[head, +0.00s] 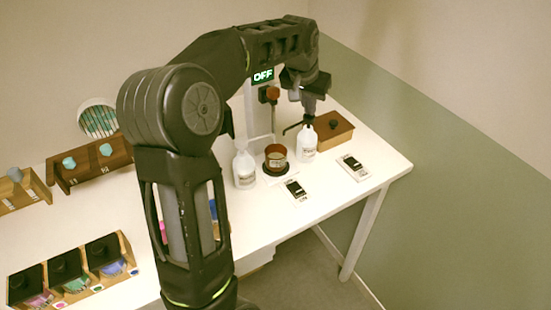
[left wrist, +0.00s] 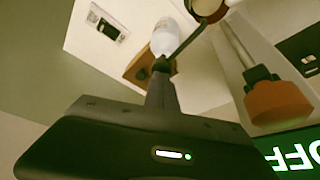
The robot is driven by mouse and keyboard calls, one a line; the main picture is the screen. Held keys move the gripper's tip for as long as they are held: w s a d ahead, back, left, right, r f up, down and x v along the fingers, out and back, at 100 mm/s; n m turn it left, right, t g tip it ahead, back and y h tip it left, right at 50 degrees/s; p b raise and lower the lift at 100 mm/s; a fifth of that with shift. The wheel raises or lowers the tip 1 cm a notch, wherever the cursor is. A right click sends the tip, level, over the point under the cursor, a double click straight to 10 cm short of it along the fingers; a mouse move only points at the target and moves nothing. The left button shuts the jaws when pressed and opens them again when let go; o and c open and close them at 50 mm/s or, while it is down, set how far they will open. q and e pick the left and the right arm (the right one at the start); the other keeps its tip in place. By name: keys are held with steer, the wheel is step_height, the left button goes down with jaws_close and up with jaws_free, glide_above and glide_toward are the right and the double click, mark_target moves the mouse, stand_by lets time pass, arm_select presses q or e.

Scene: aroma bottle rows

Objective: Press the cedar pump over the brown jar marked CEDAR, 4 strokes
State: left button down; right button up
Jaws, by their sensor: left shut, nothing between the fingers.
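The brown jar (head: 276,152) stands on a dark round pad between two white pump bottles; I cannot read its label. The right bottle (head: 307,143) has a black pump (head: 294,127) whose spout points left toward the jar. The left bottle (head: 244,172) has a pale pump. I cannot read which bottle is cedar. My left gripper (head: 308,114) is shut and empty, directly above the right bottle's pump head. In the left wrist view its fingertips (left wrist: 161,74) are at the pump head, with the bottle (left wrist: 165,38) beyond; I cannot tell whether they touch. My right gripper is not in view.
A lever with an orange knob (head: 270,93) and an OFF display (head: 263,75) stand behind the jar. A wooden box (head: 333,131) is beside the right bottle. Two dark-and-white cards (head: 296,190) (head: 353,167) lie in front. Wooden racks (head: 90,162) are at left.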

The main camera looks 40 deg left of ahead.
arm_select(q)
steer(key=shift+r+p, duration=0.4)
steer(key=shift+r, duration=0.35)
steer(key=shift+f, duration=0.2)
steer(key=shift+f+b, duration=1.1)
steer(key=shift+f, duration=0.1)
steer(key=shift+r, duration=0.2)
steer(key=shift+r+p, duration=1.1)
steer(key=shift+r, duration=0.1)
steer(key=shift+f, duration=0.15)
